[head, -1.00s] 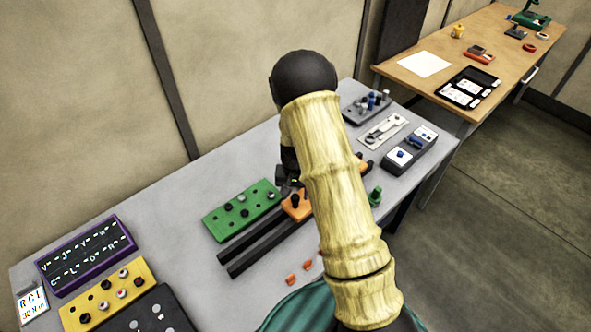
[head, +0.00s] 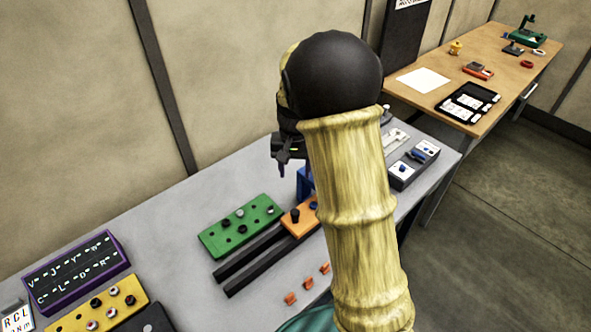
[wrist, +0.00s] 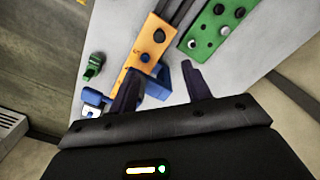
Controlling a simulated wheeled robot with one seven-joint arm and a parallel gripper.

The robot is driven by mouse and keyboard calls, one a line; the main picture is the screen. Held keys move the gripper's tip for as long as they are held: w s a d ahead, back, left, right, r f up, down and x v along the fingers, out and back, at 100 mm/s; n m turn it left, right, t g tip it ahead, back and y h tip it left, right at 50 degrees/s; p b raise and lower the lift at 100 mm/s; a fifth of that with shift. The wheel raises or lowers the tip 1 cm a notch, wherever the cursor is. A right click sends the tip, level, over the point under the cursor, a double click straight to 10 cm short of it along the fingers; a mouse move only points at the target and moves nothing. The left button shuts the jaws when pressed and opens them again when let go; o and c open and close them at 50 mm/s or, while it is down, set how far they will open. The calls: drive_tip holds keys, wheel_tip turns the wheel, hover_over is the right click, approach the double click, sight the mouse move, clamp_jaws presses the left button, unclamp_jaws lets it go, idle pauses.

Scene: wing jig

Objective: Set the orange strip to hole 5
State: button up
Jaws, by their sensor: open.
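The orange strip (head: 303,219) lies at the end of two dark parallel rails (head: 252,262), with a black knob (head: 295,215) on it. In the wrist view the orange strip (wrist: 147,51) runs between the rails and a blue clamp-like part (wrist: 95,100). A blue block (wrist: 157,82) is beside the strip; it also shows in the head view (head: 304,183). My gripper (head: 286,166) is open and empty above the table, behind the strip. In the wrist view its fingers (wrist: 161,86) are spread, the left one overlapping the strip's edge in the picture. My arm hides the strip's far end in the head view.
A green plate (head: 241,226) with knobs and holes lies beside the rails. Several small orange pieces (head: 290,298) lie in front. A green part (wrist: 93,66) stands near the strip. A grey box with blue parts (head: 412,168) is at the right.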

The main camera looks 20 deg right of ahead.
drive_tip(key=shift+r, duration=0.15)
drive_tip(key=shift+c, duration=0.8)
drive_tip(key=shift+a+f, duration=0.1)
drive_tip(key=shift+f, duration=0.1)
drive_tip(key=c, duration=0.3)
drive_tip(key=f+n, duration=0.1)
drive_tip(key=s+a+f+n+b, duration=0.1)
drive_tip(key=a+f+n+h, duration=0.1)
drive_tip(key=shift+s+g, duration=0.25)
drive_tip(key=shift+g, duration=0.05)
clamp_jaws()
drive_tip(key=s+a+f+n+t+h+b, duration=0.2)
drive_tip(key=a+f+n, duration=0.4)
drive_tip(key=n, duration=0.6)
drive_tip(key=s+a+f+n+t+h+b, duration=0.2)
drive_tip(key=s+a+f+n+h+b, duration=0.2)
drive_tip(key=n, duration=0.8)
drive_tip(key=a+f+h+b, duration=0.1)
drive_tip(key=a+f+b, duration=0.1)
drive_tip(key=a, duration=0.1)
drive_tip(key=shift+s+f+t, duration=0.35)
drive_tip(key=shift+t, duration=0.05)
